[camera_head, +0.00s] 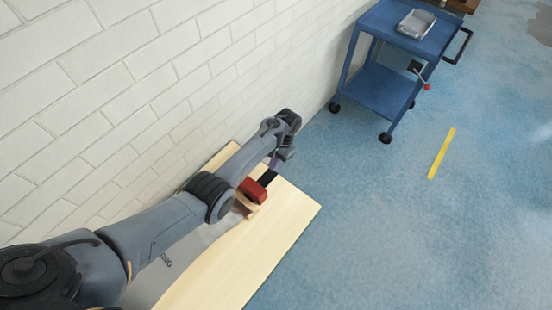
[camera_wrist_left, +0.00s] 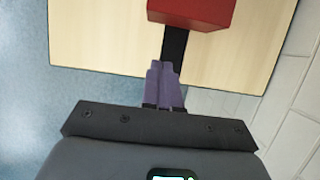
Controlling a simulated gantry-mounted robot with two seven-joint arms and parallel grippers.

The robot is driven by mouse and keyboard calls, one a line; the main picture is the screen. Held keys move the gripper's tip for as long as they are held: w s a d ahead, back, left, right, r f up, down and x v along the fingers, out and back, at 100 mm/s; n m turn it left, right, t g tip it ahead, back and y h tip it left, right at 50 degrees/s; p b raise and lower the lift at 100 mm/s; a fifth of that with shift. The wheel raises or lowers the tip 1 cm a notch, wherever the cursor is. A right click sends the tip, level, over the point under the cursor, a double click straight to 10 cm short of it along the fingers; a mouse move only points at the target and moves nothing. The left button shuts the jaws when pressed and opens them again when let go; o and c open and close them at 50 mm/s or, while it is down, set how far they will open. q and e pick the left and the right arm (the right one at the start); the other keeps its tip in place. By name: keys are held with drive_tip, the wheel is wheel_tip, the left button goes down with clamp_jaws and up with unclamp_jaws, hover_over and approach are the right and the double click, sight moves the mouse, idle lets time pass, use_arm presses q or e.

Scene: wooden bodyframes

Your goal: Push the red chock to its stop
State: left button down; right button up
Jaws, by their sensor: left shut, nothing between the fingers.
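The red chock (camera_head: 253,190) sits on the pale wooden board (camera_head: 285,222), partly hidden behind my left arm. In the left wrist view the red chock (camera_wrist_left: 195,12) is cut off by the top edge. A black strip (camera_head: 267,177) lies between it and my left gripper; the strip also shows in the wrist view (camera_wrist_left: 175,43). My left gripper (camera_head: 274,163) has purple fingers, shut with nothing between them. In the wrist view the fingertips (camera_wrist_left: 162,64) are at the near end of the black strip, apart from the chock. I cannot tell whether they touch the strip. The stop cannot be made out.
A white brick wall (camera_head: 140,75) runs close along the board's left side. A blue trolley (camera_head: 380,88) with a grey tray (camera_head: 416,24) stands at the back. The blue floor to the right is clear, with a yellow strip (camera_head: 441,153) on it.

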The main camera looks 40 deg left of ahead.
sight(259, 188)
use_arm(q)
drive_tip(key=s+f+p, duration=0.3)
drive_tip(key=s, duration=0.2)
drive_tip(key=shift+s+a+f, duration=0.25)
drive_tip(key=shift+a+f, duration=0.05)
drive_tip(key=s+p, duration=0.1)
drive_tip(key=p, duration=0.2)
drive_tip(key=shift+s+r, duration=0.35)
drive_tip(key=shift+s, duration=0.05)
drive_tip(key=shift+s+f+p, duration=0.15)
drive_tip(key=shift+s+p, duration=0.05)
drive_tip(key=shift+p, duration=0.15)
drive_tip(key=shift+a+f, duration=0.1)
drive_tip(key=shift+f, duration=0.1)
